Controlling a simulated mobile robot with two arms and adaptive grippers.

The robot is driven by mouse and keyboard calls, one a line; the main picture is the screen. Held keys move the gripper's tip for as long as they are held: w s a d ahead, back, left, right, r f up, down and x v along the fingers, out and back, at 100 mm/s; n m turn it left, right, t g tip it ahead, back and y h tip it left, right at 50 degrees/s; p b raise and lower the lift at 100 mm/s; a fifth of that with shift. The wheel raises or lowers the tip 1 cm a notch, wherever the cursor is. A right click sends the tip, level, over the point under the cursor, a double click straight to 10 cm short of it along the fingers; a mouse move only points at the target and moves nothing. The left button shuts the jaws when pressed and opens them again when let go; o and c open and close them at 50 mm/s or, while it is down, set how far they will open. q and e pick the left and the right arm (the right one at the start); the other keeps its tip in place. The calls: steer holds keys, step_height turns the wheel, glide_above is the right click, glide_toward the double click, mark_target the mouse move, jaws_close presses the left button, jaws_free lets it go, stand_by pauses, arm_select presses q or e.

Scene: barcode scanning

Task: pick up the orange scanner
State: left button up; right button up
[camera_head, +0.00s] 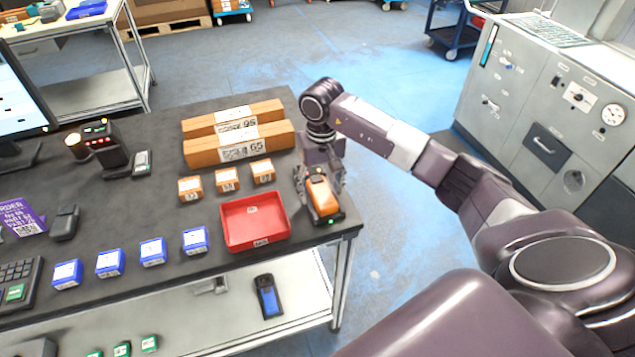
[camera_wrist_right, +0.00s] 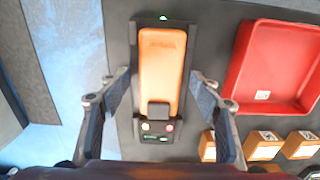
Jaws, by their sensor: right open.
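The orange scanner (camera_head: 321,193) lies in a black cradle near the right edge of the dark table. It also shows in the right wrist view (camera_wrist_right: 161,75), with the black cradle around it and a green light at its far end. My right gripper (camera_head: 320,190) is over the scanner. In the right wrist view the right gripper (camera_wrist_right: 160,88) is open, with one finger on each side of the scanner. The fingers look apart from the scanner; their height over it is hard to tell. My left gripper does not show.
A red tray (camera_head: 255,245) sits just left of the scanner. Small orange boxes (camera_head: 227,179) and long cardboard boxes (camera_head: 238,144) lie behind the tray. Several blue boxes (camera_head: 152,251) line the table's front. The table's right edge is close to the scanner.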

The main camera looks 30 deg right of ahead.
steer(key=shift+f, duration=0.15)
steer(key=shift+c, duration=0.3)
steer(key=c, duration=1.4)
